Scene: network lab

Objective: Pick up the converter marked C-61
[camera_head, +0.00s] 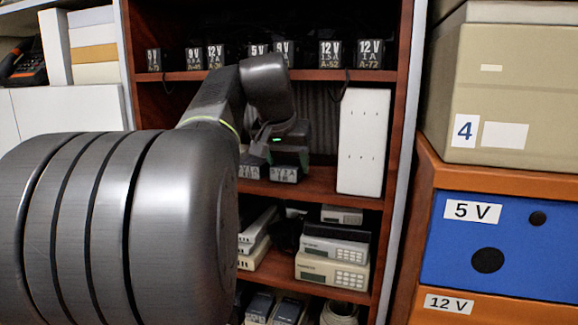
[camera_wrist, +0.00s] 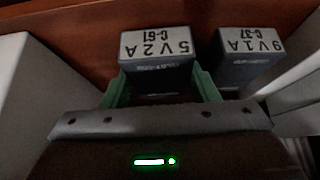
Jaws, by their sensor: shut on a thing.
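The converter marked C-61 (camera_wrist: 157,46) is a dark block with a white label reading 5V 2A, seen upside down in the wrist view. My gripper (camera_wrist: 160,80) has its green fingers on both sides of it and is shut on it. In the head view my gripper (camera_head: 287,157) is at the middle shelf, with C-61 (camera_head: 284,174) just below it. A second converter, marked 9V 1A C-37 (camera_wrist: 248,46), stands close beside C-61 and is outside the fingers; in the head view it is to the left (camera_head: 249,172). The rear of C-61 is hidden by my gripper.
A tall white box (camera_head: 362,142) stands right of the converters on the same shelf (camera_head: 320,186). The shelf above holds several labelled converters (camera_head: 330,54). Stacked devices (camera_head: 333,258) fill the shelf below. A blue bin marked 5 V (camera_head: 520,235) is at right.

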